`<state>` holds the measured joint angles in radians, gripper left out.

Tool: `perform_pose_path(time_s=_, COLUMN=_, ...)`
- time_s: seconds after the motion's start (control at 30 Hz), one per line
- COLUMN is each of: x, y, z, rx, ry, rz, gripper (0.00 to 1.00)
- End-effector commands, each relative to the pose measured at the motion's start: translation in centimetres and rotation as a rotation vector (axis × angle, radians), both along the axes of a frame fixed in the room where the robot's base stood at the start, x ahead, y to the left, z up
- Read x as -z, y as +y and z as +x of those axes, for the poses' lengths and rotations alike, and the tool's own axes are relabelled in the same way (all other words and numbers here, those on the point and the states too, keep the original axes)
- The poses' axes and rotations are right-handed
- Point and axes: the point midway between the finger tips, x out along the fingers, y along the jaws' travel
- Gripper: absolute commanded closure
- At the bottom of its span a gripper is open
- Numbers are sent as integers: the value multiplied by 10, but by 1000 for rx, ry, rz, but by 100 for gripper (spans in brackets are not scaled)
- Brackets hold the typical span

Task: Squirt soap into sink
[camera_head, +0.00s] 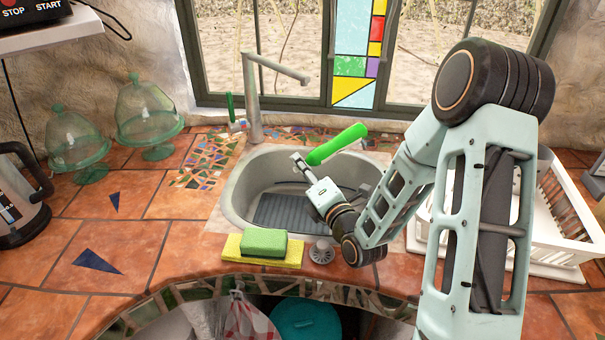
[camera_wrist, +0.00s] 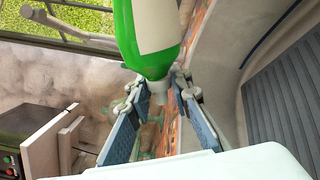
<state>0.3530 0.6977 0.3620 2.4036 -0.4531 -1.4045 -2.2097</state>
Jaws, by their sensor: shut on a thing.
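A green soap bottle (camera_head: 337,144) is tilted above the far part of the sink (camera_head: 234,205) in the head view. Its narrow end points down and left, toward my gripper (camera_head: 304,168). In the wrist view the green bottle (camera_wrist: 140,30) has a white label and a pale nozzle between the fingers. My gripper (camera_wrist: 158,85) is shut on the bottle near this narrow end. The sink basin shows at the right of the wrist view. The head view shows no soap in the basin, though my arm hides its right part.
A tall faucet (camera_head: 252,95) stands behind the sink at left. A green sponge (camera_head: 264,243) lies on a yellow cloth (camera_head: 232,250) at the front rim. A white dish rack (camera_head: 570,215) is at right, partly behind my arm. Glass domes (camera_head: 75,140) and a kettle (camera_head: 20,200) stand left.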

Motion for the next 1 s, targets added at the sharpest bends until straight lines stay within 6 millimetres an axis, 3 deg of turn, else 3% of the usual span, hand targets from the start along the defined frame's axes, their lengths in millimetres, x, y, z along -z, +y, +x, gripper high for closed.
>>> perform_pose_path(time_s=1.0, x=-5, y=3, z=-1, rx=-1, ry=-96, rz=-215, gripper=100)
